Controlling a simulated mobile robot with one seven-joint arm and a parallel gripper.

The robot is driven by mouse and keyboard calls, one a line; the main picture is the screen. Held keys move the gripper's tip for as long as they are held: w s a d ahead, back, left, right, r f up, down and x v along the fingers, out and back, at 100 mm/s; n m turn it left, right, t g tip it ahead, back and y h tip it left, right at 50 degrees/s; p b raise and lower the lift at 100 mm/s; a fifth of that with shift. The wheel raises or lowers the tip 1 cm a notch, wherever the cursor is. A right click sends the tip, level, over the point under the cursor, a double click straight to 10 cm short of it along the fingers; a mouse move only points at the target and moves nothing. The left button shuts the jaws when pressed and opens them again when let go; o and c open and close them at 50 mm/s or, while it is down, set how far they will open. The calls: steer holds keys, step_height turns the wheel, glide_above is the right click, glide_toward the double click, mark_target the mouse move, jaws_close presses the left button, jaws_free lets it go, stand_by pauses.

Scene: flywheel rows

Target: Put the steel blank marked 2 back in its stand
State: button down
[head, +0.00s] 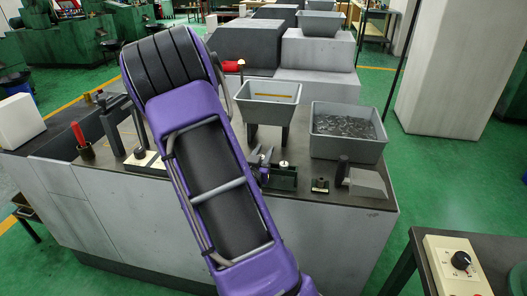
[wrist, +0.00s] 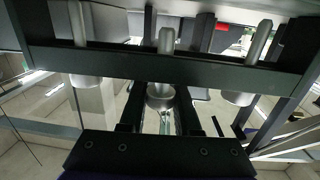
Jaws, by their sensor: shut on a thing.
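In the wrist view my gripper (wrist: 160,108) has its two dark fingers on either side of a round steel blank (wrist: 160,91) and is shut on it. A thin steel stem (wrist: 166,41) shows above it, past a dark crossbar. The crossbar looks like part of the stand (wrist: 215,72). Similar steel pieces show at the left (wrist: 85,80) and right (wrist: 238,98) of the bar. No number can be read on any of them. I cannot tell whether the held blank is seated.
In the head view the workbench (head: 225,205) carries a grey bin (head: 268,92) on a post and a bin of small metal parts (head: 346,150). A small green fixture (head: 283,178) and a grey wedge-shaped block (head: 367,183) stand near the front edge. A control box (head: 455,265) is at right.

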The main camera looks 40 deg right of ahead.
steer(key=shift+f+b, duration=0.3)
steer(key=shift+f, duration=0.25)
steer(key=c, duration=0.5)
jaws_free()
steer(key=shift+c, duration=0.2)
steer(key=shift+s+a, duration=0.1)
steer(key=p+v, duration=0.8)
steer(key=v, duration=0.3)
steer(key=shift+s+a, duration=0.2)
steer(key=shift+a, duration=0.1)
